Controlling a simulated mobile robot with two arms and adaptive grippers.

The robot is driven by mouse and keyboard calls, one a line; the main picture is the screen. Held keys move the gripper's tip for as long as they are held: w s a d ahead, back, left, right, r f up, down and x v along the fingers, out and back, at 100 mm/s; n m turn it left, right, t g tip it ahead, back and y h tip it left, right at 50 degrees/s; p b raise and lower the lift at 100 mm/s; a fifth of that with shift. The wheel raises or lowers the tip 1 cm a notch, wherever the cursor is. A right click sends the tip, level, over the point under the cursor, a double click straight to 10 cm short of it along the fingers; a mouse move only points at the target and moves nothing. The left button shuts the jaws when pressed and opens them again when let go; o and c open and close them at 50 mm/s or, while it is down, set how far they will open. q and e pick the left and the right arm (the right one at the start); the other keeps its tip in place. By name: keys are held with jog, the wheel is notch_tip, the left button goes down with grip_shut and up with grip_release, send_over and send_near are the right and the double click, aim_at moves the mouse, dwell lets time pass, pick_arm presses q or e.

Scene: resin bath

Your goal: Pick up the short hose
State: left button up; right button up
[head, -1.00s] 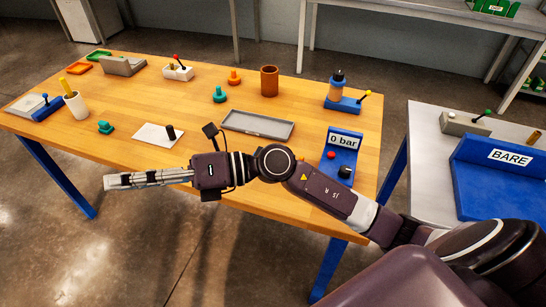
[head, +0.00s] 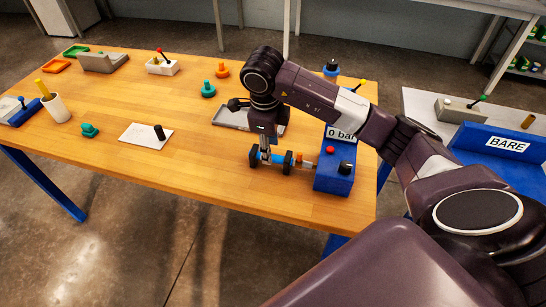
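My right gripper (head: 264,145) points down over the front right part of the table, just left of the blue gauge box. Its fingertips are at or just above a small blue, orange and pale tube-like piece (head: 298,162) with black round parts. This piece lies toward the gauge box and may be the short hose; I cannot be sure. Whether the fingers touch it or are closed on it is too small to tell. My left gripper is not in view.
The blue gauge box (head: 334,178) stands right of the gripper. A grey tray (head: 228,116) lies behind, partly hidden by my arm. A white plate (head: 140,136) with a dark peg and a teal knob (head: 89,130) stand left. The table's (head: 190,180) front middle is clear.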

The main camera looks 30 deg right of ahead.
aim_at(280, 161)
jog(key=f, duration=0.1)
jog(key=f+p, duration=0.1)
jog(key=f, duration=0.1)
jog(key=w+d+f+p, duration=0.1)
jog(key=f, duration=0.1)
jog(key=shift+d+f, duration=0.1)
jog(key=shift+f, duration=0.5)
grip_shut()
